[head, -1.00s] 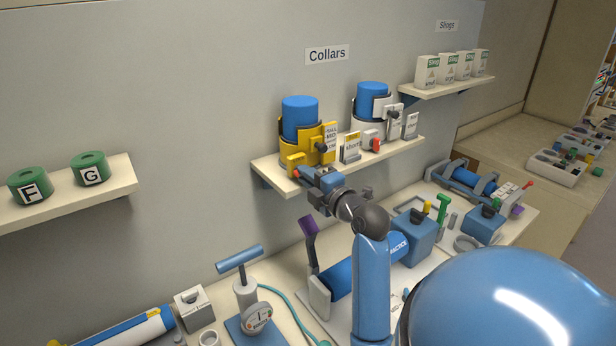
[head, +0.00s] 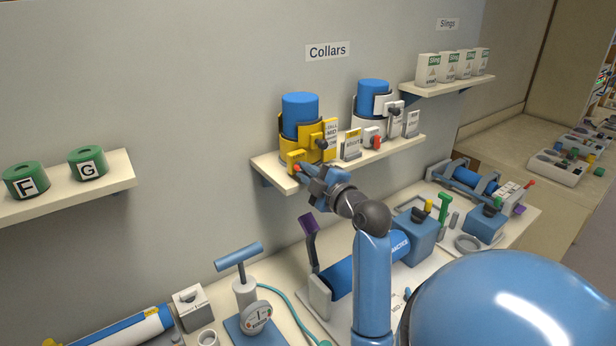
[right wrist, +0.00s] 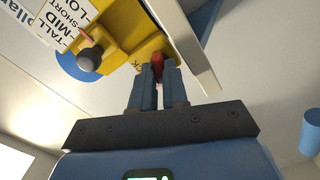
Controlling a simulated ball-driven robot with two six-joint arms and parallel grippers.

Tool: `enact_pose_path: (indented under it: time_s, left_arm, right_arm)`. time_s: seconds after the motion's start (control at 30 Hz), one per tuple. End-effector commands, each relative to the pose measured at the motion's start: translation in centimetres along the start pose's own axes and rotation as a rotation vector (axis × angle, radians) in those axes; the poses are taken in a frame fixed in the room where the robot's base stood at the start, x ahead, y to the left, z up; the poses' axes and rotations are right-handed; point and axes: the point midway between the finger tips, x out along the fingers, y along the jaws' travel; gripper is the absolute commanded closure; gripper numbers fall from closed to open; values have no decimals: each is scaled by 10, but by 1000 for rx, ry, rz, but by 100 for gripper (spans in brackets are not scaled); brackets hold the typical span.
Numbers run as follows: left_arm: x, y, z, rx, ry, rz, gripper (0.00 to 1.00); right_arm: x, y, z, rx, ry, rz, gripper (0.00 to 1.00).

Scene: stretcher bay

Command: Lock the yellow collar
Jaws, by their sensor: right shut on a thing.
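The yellow collar (head: 287,130) stands on the Collars shelf, around a blue cylinder (head: 300,108). A yellow block with a small red part sits low at its front, and a dark knob (right wrist: 89,58) and a size card (right wrist: 66,20) show beside it in the right wrist view. My right gripper (head: 307,173) is at the shelf's front edge, just below that yellow block. In the right wrist view its fingers (right wrist: 158,75) are shut on the red part (right wrist: 157,60) against the yellow body (right wrist: 125,35). The fingers hide most of the red part. My left gripper is not in view.
A white collar (head: 366,128) around another blue cylinder stands to the right on the same shelf (head: 275,178). Small cards stand between them. Below is a bench with a pump (head: 245,290) and a blue cylinder fixture (head: 355,272). Open wall lies left of the shelf.

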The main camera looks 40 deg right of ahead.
Motion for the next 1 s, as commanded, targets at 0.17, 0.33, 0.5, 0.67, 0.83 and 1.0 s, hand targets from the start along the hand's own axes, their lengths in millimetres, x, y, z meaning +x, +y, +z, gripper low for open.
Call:
enact_pose_path:
  time_s: [0.17,0.33,0.5,0.67,0.83,1.0]
  left_arm:
    - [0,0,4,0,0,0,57]
    - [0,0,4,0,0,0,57]
    - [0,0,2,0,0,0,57]
    - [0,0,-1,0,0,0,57]
    - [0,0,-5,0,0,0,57]
    - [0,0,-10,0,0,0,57]
  right_arm:
    - [0,-1,1,168,-1,-3,100]
    - [0,-1,0,331,-1,-4,100]
    - [0,-1,0,493,-2,-4,100]
    - [0,-1,0,645,-2,-4,100]
    - [0,-1,0,802,-3,-5,100]
    - [0,-1,0,940,-4,-5,100]
